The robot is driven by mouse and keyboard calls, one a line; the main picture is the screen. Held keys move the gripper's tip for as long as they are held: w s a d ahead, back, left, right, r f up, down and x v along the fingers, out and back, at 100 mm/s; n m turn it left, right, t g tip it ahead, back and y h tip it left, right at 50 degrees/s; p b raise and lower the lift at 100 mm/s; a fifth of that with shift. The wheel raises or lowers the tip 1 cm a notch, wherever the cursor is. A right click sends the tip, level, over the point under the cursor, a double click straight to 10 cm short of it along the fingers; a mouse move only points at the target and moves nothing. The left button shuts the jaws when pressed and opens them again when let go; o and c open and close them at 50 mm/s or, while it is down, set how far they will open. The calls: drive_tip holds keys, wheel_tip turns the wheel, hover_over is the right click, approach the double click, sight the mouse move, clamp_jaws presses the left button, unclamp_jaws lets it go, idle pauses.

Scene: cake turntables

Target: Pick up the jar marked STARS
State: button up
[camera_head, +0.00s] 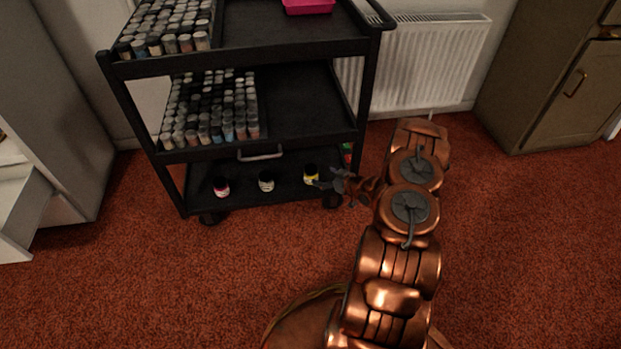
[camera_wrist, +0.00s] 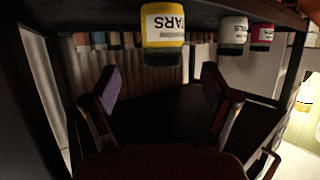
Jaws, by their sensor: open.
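The yellow jar marked STARS (camera_head: 312,177) stands on the cart's bottom shelf, rightmost of three dark-lidded jars. The wrist view appears upside down; there the yellow jar (camera_wrist: 164,28) is at the top centre with part of its label, "TARS", readable. My gripper (camera_head: 325,182) is at the right front of the shelf, close to this jar. In the wrist view my gripper (camera_wrist: 161,88) has its two fingers spread wide, with nothing between them. The jar appears beyond the fingertips and offset towards the top of that picture.
A cart post (camera_head: 366,95) rises by my gripper. Red carpet in front is clear.

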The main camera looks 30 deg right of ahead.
sight(316, 175)
drive_tip(key=shift+b+x, duration=0.45)
drive_tip(key=shift+x, duration=0.9)
drive_tip(key=b+x, duration=0.1)
drive_tip(key=x, duration=0.1)
drive_tip(key=b+x, duration=0.1)
drive_tip(key=x, duration=0.1)
drive_tip(key=shift+s+a+f, duration=0.2)
drive_tip(key=shift+f, duration=0.15)
drive_tip(key=shift+w+a+f, duration=0.1)
drive_tip(key=shift+w, duration=0.35)
drive_tip(key=c, duration=1.3)
